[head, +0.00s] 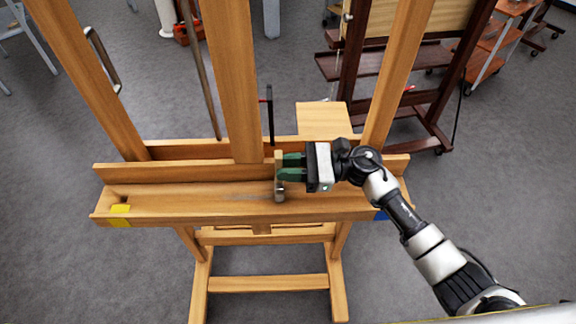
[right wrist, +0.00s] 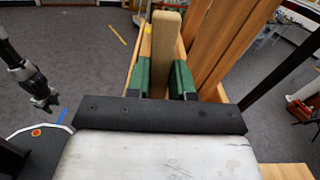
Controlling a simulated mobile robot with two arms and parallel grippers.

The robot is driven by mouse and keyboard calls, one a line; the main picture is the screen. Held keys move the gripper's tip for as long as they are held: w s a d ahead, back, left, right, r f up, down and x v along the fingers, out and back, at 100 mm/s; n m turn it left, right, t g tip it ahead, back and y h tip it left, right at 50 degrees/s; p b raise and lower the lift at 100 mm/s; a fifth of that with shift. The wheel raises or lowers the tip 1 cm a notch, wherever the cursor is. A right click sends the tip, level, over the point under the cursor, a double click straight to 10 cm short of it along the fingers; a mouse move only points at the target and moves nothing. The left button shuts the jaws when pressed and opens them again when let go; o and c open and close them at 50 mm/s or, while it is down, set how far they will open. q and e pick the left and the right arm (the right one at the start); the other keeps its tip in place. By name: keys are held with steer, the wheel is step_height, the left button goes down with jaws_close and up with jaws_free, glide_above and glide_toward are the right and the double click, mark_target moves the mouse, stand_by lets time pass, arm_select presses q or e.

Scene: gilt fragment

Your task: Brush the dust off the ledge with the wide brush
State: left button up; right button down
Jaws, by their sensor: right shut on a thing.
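The ledge (head: 180,202) is the wooden tray across the easel's front. A faint grey dust streak (head: 250,197) shows on it, left of the brush. My right gripper (head: 284,167) comes in from the right above the ledge. Its green fingers are shut on the wide brush (head: 279,188), a tan block with its lower end at or just above the ledge; contact is unclear. In the right wrist view the brush (right wrist: 165,35) stands between the fingers (right wrist: 160,78), its bristles hidden. An arm end, apparently my left gripper (right wrist: 45,98), shows at that view's left, too small to read.
Yellow tape (head: 120,210) marks the ledge's left end and blue tape (head: 381,215) its right end. The easel's central post (head: 232,80) rises behind the ledge. A dark easel (head: 400,110) stands at the back right. The ledge's left half is clear.

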steer(key=shift+a+b, duration=0.9)
steer(key=shift+a, duration=1)
steer(key=shift+a+b, duration=2.7)
steer(key=shift+a, duration=2.85)
steer(key=s+d+b, duration=0.1)
steer(key=d+b, duration=0.1)
steer(key=d, duration=0.5)
steer(key=shift+s+d, duration=0.3)
steer(key=shift+d, duration=0.05)
